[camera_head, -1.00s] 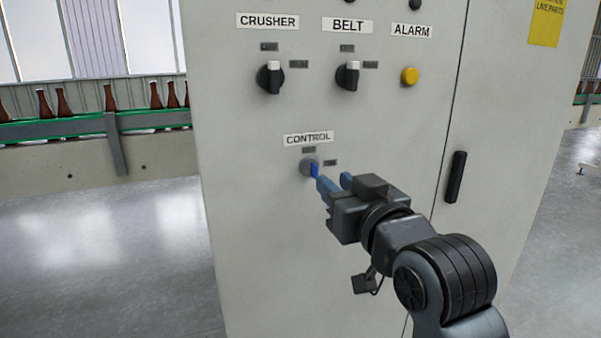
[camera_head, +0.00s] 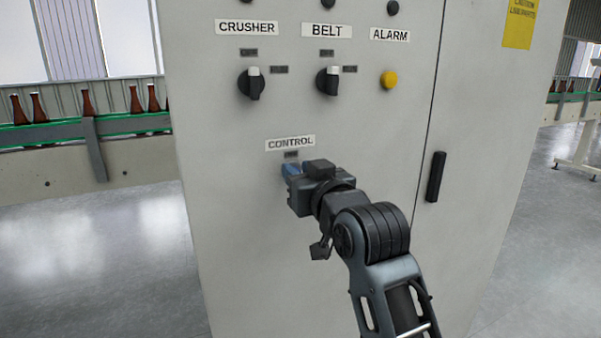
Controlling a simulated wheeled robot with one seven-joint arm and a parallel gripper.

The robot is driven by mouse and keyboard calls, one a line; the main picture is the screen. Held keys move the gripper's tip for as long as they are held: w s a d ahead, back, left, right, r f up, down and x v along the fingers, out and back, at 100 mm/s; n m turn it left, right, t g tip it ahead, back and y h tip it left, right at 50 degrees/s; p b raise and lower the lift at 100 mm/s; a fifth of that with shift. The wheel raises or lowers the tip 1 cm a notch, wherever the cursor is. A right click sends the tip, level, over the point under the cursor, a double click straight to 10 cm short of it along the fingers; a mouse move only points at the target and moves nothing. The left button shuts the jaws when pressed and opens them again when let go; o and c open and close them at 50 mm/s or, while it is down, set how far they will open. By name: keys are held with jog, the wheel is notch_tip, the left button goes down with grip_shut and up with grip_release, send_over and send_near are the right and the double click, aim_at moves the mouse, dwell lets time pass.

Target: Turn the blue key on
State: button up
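The control panel is a pale grey cabinet face (camera_head: 235,215). Its CONTROL label (camera_head: 290,143) sits above the key switch, with a small dark tag (camera_head: 291,155) just under the label. My gripper (camera_head: 291,169) is right at the key switch, below that tag, its blue-grey fingers pointing into the panel. The blue key and most of its round lock are hidden behind the fingers and gripper body. I cannot tell whether the fingers are closed on the key or still apart around it, nor which way the key points.
Above are the CRUSHER knob (camera_head: 251,83), the BELT knob (camera_head: 328,81) and the yellow ALARM button (camera_head: 389,80). A black door handle (camera_head: 436,177) is to the right of my gripper. A conveyor with brown bottles (camera_head: 136,100) runs behind at left.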

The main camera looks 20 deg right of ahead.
grip_shut()
jog(key=shift+m, duration=0.3)
jog(key=m, duration=0.2)
jog(key=m+p, duration=0.1)
jog(key=m, duration=0.3)
jog(key=shift+d+f+m+p, duration=0.1)
jog(key=shift+d+m+p, duration=0.2)
jog(key=shift+d, duration=0.05)
jog(key=m, duration=0.5)
jog(key=shift+d+f, duration=0.15)
jog(key=shift+f, duration=0.05)
jog(key=m, duration=0.5)
jog(key=shift+d+f+m+p, duration=0.1)
jog(key=shift+f+m+p, duration=0.2)
jog(key=shift+m+p, duration=0.1)
jog(key=shift+o, duration=0.4)
grip_release()
